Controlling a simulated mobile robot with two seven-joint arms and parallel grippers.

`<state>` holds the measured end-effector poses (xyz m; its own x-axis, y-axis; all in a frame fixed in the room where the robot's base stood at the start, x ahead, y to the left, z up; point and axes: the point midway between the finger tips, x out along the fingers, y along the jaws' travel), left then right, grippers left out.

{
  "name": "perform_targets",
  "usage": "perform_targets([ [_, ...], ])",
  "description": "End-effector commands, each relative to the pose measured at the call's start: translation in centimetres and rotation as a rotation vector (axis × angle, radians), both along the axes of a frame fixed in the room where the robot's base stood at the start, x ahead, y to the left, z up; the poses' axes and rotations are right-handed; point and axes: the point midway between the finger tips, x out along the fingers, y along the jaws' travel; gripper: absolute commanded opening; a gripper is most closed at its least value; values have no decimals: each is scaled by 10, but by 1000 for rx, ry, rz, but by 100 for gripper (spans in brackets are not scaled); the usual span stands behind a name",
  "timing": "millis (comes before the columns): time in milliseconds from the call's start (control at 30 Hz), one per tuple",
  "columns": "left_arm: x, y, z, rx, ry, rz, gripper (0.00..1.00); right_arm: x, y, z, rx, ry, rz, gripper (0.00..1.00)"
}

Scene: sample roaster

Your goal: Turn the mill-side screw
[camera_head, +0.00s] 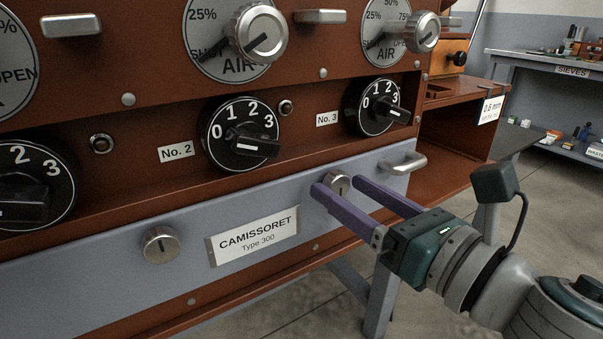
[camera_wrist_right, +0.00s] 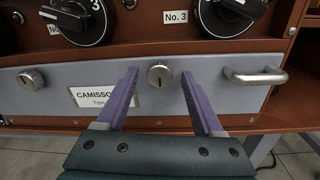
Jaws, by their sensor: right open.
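Two round metal screws with slots sit on the grey front panel (camera_head: 110,283). The right screw (camera_head: 341,181) is right of the CAMISSORET plate (camera_head: 254,236), below the No. 3 knob; its slot looks about upright. It also shows in the right wrist view (camera_wrist_right: 160,72). The left screw (camera_head: 160,245) is left of the plate, its slot also about upright. No label says which is mill-side. My right gripper (camera_head: 339,189) is open, its purple fingers on either side of the right screw, with gaps on both sides in the wrist view. Whether the tips touch the panel is unclear. My left gripper is not in view.
A bar handle (camera_head: 404,163) is on the panel just right of my right fingers. Black knobs No. 2 (camera_head: 240,134) and No. 3 (camera_head: 375,107) protrude above the panel. A table marked SIEVES (camera_head: 545,70) stands behind at right. The floor in front is open.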

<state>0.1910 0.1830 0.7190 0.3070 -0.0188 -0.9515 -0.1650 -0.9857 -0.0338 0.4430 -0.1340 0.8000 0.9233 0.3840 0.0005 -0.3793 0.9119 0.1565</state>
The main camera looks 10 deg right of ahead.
Motion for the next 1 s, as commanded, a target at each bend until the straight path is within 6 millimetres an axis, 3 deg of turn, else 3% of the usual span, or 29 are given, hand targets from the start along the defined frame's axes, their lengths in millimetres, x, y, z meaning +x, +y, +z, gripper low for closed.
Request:
perform_targets([
  [200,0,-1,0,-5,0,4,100,0,0,0,0,0,0,68],
  [800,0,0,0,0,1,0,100,0,0,0,0,0,0,0],
  [1000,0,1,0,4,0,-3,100,0,0,0,0,0,0,0],
])
